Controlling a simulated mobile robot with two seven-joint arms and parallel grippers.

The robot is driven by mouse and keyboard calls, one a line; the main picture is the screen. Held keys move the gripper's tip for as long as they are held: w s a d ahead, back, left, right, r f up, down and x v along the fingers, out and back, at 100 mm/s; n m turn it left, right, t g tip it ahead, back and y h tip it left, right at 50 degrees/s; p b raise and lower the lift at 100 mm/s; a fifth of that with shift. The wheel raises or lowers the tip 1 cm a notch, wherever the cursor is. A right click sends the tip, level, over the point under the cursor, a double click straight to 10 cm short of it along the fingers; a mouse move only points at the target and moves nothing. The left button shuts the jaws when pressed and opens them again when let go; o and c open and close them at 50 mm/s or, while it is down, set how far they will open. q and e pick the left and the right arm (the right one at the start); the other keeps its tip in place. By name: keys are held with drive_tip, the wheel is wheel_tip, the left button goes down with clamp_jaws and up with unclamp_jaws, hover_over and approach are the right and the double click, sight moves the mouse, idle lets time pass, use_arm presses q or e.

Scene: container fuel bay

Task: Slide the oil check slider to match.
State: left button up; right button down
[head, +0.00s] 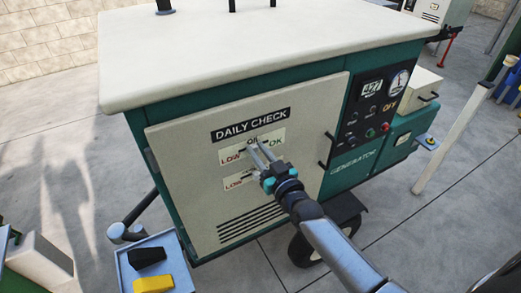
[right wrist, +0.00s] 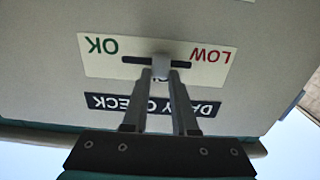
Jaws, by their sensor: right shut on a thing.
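The oil check slider is on the cream "DAILY CHECK" door (head: 185,140) of the generator. Its white label (head: 232,154) reads LOW on the left and OK on the right in the head view. In the right wrist view this label (right wrist: 100,62) appears upside down, with OK left and LOW right. The grey slider knob (right wrist: 161,60) stands near the middle of the dark slot (right wrist: 130,59). My right gripper (head: 256,148) reaches to the slot and is shut on the knob; its fingers also show in the right wrist view (right wrist: 160,75). My left gripper is not in view.
A second LOW label (head: 232,186) sits below, partly hidden by my right gripper. A control panel (head: 368,110) with a display, gauge and buttons is to the right. A blue tray (head: 180,263) holds a black and a yellow block at lower left.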

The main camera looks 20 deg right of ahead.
sight(240, 148)
drive_tip(key=a+p, duration=0.1)
drive_tip(key=a, duration=0.1)
drive_tip(key=shift+s+a+r, duration=0.1)
drive_tip(key=shift+a, duration=0.6)
drive_tip(key=c, duration=0.7)
unclamp_jaws()
drive_tip(key=shift+a, duration=0.1)
drive_tip(key=shift+s, duration=0.55)
drive_tip(key=s, duration=0.4)
drive_tip(key=s+d, duration=0.1)
drive_tip(key=s, duration=0.9)
drive_tip(key=shift+s+d+p, duration=0.1)
drive_tip(key=shift+d+p, duration=0.1)
drive_tip(key=shift+p, duration=0.15)
